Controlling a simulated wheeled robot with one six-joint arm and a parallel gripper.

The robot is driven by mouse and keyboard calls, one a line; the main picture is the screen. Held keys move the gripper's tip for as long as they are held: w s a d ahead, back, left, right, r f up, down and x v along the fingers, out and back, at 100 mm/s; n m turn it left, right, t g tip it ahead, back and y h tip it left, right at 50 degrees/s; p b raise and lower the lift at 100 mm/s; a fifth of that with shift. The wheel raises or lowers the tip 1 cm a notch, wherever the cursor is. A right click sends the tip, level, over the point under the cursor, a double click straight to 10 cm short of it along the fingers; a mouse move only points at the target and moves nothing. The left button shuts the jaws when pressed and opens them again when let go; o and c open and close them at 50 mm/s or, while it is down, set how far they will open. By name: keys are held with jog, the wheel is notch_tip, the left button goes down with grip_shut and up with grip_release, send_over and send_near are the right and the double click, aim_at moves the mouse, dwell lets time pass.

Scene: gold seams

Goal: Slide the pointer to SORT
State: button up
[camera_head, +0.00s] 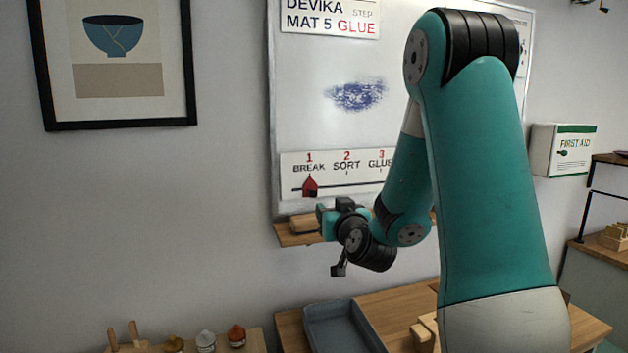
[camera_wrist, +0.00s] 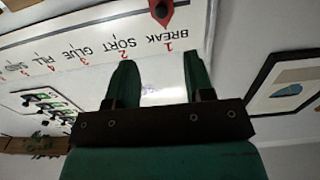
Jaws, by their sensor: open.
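The red pointer (camera_head: 310,186) sits on the slide line of the white step strip (camera_head: 349,188), below "1 BREAK". The label "2 SORT" (camera_head: 346,162) is to its right, with "3 GLUE" further on. In the wrist view the strip appears upside down, with the red pointer (camera_wrist: 162,11) at the top edge, partly cut off, and SORT (camera_wrist: 125,46) to its left. My gripper (camera_wrist: 158,58) is open and empty. Its two green fingers point towards the board, apart from the pointer. In the head view my wrist is just below and right of the pointer.
The whiteboard (camera_head: 300,110) carries the strip. A wooden ledge (camera_head: 290,238) is under it, close to my wrist. Below are a grey tray (camera_head: 340,328) and small jars (camera_head: 205,340). A framed bowl picture (camera_head: 118,122) hangs at left; the wall between is clear.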

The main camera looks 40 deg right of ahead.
aim_at(314, 195)
jog(key=p+x, duration=1)
jog(key=x, duration=0.2)
jog(key=shift+w+r+p, duration=0.15)
jog(key=shift+w+p, duration=0.05)
jog(key=shift+p, duration=0.15)
jog(key=shift+w+d+p, duration=0.25)
jog(key=shift+w+p, duration=0.05)
jog(key=shift+w, duration=0.25)
jog(key=shift+c, duration=0.5)
grip_shut()
jog(key=shift+f+b, duration=0.3)
